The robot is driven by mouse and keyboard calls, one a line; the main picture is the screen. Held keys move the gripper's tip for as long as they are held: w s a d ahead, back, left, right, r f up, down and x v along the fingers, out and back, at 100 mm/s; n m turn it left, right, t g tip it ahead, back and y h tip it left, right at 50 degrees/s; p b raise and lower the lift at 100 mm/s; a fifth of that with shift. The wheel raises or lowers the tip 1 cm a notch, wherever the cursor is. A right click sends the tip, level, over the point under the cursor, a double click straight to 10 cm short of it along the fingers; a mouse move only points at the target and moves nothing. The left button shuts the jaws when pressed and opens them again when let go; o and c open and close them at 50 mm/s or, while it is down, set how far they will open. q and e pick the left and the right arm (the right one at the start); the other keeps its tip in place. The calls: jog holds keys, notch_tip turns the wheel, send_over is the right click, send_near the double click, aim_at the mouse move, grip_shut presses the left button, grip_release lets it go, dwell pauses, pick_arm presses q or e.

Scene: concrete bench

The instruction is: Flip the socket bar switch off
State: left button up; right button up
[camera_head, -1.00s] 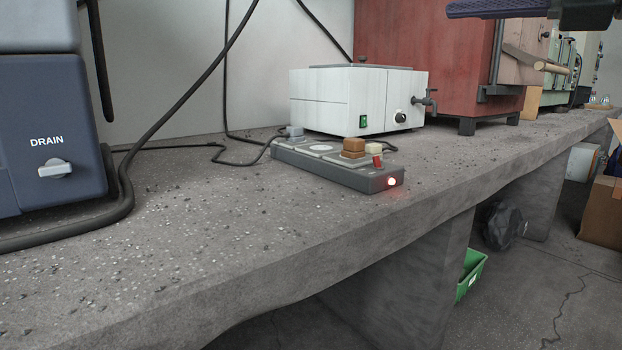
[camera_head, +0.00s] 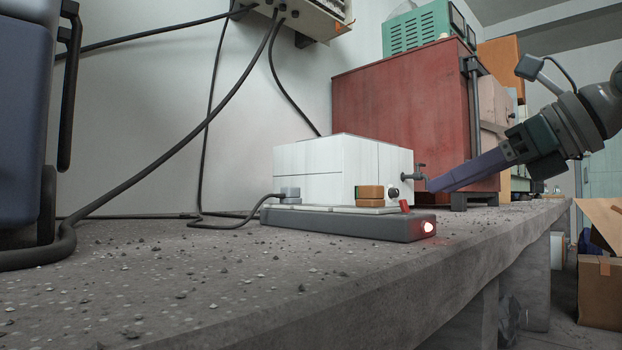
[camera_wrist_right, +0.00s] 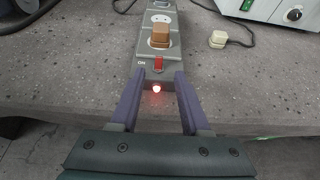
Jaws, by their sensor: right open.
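The grey socket bar (camera_head: 330,222) lies on the concrete bench, its lit red lamp (camera_head: 428,227) at the near end. Its red rocker switch (camera_head: 404,206) sits just behind the lamp; it also shows in the right wrist view (camera_wrist_right: 158,64), with "ON" printed beside it. A brown plug (camera_wrist_right: 160,35) is in the bar behind the switch. My right gripper (camera_head: 431,186) is open and empty, above the bar's lamp end. In the right wrist view its purple fingers (camera_wrist_right: 158,78) appear on either side of that end; contact cannot be told. My left gripper is not in view.
A cream plug (camera_wrist_right: 218,38) lies on the bench beside the bar. Black cables (camera_head: 205,130) hang at the left.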

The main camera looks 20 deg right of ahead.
aim_at(405, 200)
jog(key=x, duration=0.1)
jog(key=p+x, duration=0.1)
jog(key=x, duration=0.1)
jog(key=p+x, duration=0.1)
jog(key=x, duration=0.1)
jog(key=shift+w+a+r, duration=0.2)
jog(key=shift+r, duration=0.05)
jog(key=shift+w+a+f, duration=0.1)
jog(key=shift+w+f, duration=0.1)
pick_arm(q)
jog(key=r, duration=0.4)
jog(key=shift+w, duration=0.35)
pick_arm(e)
jog(key=shift+w+a+f, duration=0.1)
jog(key=shift+w+f, duration=0.05)
jog(key=shift+w, duration=0.1)
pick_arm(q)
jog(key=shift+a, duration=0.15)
pick_arm(e)
grip_shut()
